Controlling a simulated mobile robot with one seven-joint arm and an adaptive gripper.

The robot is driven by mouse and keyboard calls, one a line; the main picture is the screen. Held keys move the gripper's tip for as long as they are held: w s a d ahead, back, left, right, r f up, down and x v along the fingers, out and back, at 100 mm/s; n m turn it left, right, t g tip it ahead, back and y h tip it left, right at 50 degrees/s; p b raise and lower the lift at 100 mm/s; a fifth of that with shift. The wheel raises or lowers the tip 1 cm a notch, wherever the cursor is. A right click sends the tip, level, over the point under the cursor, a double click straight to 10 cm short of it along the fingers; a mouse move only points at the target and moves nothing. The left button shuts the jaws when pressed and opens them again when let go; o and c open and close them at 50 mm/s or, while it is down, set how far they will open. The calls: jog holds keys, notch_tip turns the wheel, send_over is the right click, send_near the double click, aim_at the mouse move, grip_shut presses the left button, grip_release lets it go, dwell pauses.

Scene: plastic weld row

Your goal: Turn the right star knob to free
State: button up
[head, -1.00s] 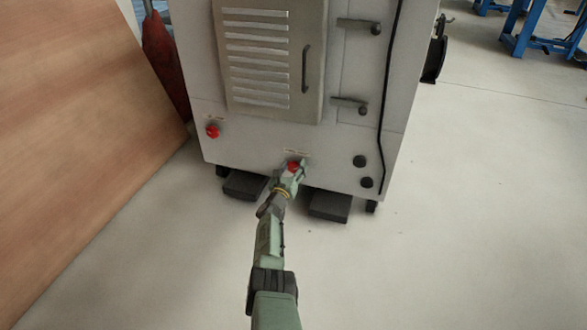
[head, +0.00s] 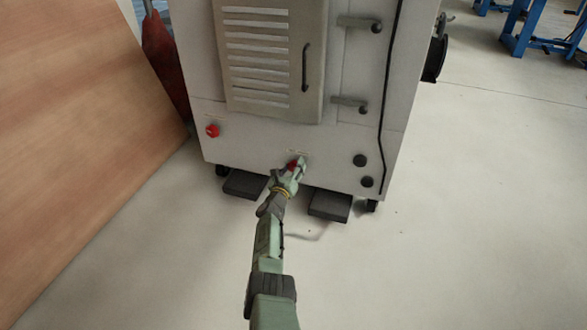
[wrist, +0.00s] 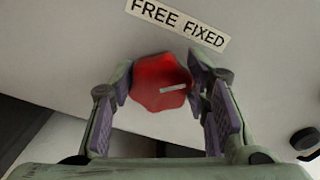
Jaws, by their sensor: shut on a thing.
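The right star knob, red with several lobes, sits low on the front of the white cabinet in the head view (head: 291,165). In the wrist view, the knob (wrist: 155,80) fills the space between the fingers, and its white pointer line runs toward the right, tilted slightly up. A label (wrist: 180,20) reading FREE at left and FIXED at right is above it, slanted in the picture. My gripper (wrist: 161,88) is shut on the knob, with a purple pad on each side. In the head view my gripper (head: 294,170) partly covers the knob.
Another red knob (head: 212,131) is at the cabinet's left. Two black round knobs (head: 360,160) and a hanging black cable (head: 382,120) are at its right. Dark blocks (head: 330,204) lie under the cabinet.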

jog(key=n+b, duration=0.1)
jog(key=n, duration=0.5)
jog(key=shift+a+f+b, duration=0.1)
jog(key=shift+f+b, duration=0.05)
jog(key=shift+b, duration=0.2)
jog(key=n, duration=0.5)
jog(key=shift+f+n, duration=0.1)
jog(key=shift+n, duration=0.2)
jog(key=n, duration=0.5)
jog(key=shift+f, duration=0.15)
jog(key=n, duration=0.5)
jog(key=shift+n, duration=0.4)
jog(key=o, duration=1.2)
